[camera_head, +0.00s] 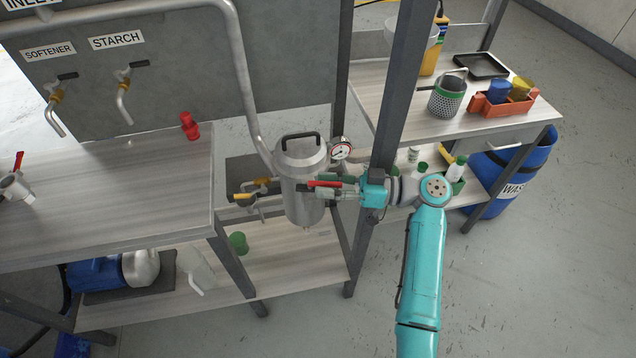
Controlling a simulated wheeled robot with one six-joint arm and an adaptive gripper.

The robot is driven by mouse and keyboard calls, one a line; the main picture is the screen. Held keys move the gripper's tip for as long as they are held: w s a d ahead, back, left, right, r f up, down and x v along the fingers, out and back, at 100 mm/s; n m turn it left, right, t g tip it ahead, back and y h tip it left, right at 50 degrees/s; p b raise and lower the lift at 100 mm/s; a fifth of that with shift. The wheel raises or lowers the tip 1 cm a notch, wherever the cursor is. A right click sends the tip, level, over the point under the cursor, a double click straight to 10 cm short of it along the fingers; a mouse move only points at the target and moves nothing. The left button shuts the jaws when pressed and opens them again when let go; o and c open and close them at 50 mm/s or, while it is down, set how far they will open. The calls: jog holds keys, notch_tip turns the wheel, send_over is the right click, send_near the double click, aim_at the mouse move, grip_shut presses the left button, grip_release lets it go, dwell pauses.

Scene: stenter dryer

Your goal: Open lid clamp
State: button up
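A steel canister (303,202) hangs below a grey pipe, between the left bench and the upright posts. Its lid (300,152) is seated on top and has a black arched handle (300,137). A red lever (324,183) sits at the canister's right side, below the lid rim; it looks like the clamp handle. My gripper (327,192) reaches in from the right, level with the lever and close against it. Its fingers overlap the lever and canister, so contact and finger gap cannot be made out.
A pressure gauge (341,148) sits just above my gripper. A dark upright post (398,95) stands close to my wrist. A yellow-handled valve (245,196) is left of the canister. The right bench (378,78) holds a perforated cup (447,98) and an orange caddy (503,104).

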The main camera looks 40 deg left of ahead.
jog(key=v, duration=0.9)
jog(key=shift+d, duration=0.2)
jog(key=shift+w, duration=0.1)
jog(key=shift+f, duration=0.1)
